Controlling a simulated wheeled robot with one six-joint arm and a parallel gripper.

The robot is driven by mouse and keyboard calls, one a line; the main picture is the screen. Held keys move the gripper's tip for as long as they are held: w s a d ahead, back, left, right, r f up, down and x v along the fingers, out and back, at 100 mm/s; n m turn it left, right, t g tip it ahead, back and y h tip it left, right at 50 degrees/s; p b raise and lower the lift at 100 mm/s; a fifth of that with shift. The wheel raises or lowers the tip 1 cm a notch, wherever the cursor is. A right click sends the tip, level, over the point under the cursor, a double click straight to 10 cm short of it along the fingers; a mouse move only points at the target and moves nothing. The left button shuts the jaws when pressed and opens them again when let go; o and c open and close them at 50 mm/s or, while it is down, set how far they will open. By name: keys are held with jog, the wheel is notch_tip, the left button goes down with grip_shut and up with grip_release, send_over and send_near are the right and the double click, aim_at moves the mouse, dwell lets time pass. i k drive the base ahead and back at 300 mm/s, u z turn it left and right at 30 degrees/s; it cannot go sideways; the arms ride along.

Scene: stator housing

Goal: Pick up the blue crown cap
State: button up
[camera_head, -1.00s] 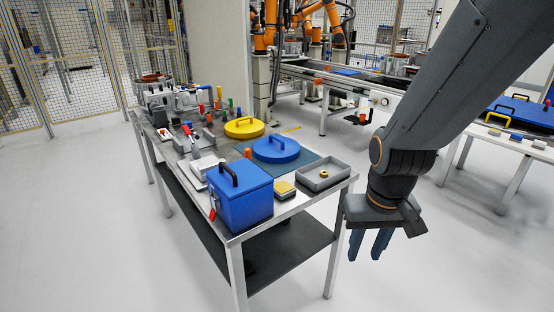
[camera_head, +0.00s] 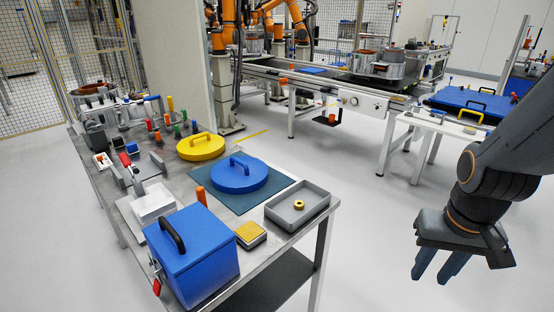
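The blue crown cap (camera_head: 239,176) is a round blue disc with an arched handle on top. It lies flat on a dark teal mat (camera_head: 275,186) on the metal table, left of the picture's middle. My gripper (camera_head: 437,273) hangs at the lower right, over the floor and well to the right of the table, with its fingers pointing down. The two dark fingers stand apart with nothing between them. The gripper is far from the cap and does not touch it.
A yellow round cap (camera_head: 201,149) lies behind the blue one. A blue box (camera_head: 196,262), a yellow-topped block (camera_head: 250,235) and a grey tray (camera_head: 318,208) with a small yellow ring stand in front. An orange post (camera_head: 201,196) rises beside the mat. Floor right of the table is clear.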

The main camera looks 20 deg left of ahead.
aim_at(239, 175)
jog(key=i, duration=1.4)
jog(key=u, duration=0.65)
